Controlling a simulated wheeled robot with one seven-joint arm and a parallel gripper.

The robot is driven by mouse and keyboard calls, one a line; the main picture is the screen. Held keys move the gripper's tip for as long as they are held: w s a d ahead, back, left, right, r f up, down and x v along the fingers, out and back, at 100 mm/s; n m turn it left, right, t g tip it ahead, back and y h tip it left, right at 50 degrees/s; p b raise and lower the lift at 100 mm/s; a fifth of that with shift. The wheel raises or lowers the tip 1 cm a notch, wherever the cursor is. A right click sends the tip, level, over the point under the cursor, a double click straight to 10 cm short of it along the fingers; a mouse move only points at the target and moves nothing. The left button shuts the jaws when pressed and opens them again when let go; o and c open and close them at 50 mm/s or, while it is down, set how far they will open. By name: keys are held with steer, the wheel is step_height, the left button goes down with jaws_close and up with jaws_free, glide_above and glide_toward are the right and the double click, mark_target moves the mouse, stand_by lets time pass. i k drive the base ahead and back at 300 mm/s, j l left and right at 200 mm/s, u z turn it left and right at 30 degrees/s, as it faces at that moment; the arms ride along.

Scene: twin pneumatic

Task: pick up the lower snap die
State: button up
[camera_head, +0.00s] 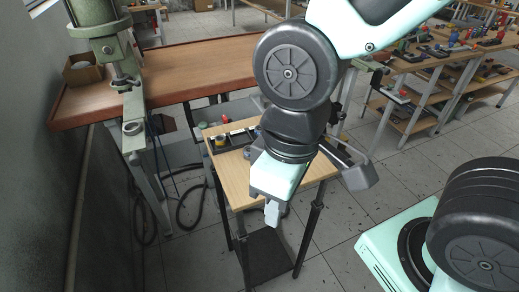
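A small wooden-topped stand (232,184) is in the middle of the head view. A black tray (212,149) with small parts in it lies along its far edge. A small grey part (247,152) sits near the tray, partly next to my arm. I cannot tell which of these small parts is the lower snap die. My gripper (272,214) points down near the front edge of the stand, nearer to me than the small parts. My wrist and arm hide the right part of the stand top. Whether the fingers are open or shut is not clear.
A long wooden workbench (190,68) with a green press (103,40) stands behind and to the left. A cardboard box (83,70) is on the bench. Shelved tables (425,68) with many parts stand at the back right. The left front of the stand top is bare.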

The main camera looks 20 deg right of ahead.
mark_target(247, 149)
steer(key=i+l, duration=0.1)
steer(key=l, duration=1.45)
steer(key=i+l, duration=0.15)
steer(key=l, duration=0.6)
steer(key=l+u, duration=0.1)
steer(key=u, duration=0.3)
steer(key=l+u, duration=0.15)
steer(key=u, duration=0.2)
steer(key=l+u, duration=0.15)
steer(key=u, duration=0.25)
steer(key=l+u, duration=0.1)
steer(key=u, duration=0.25)
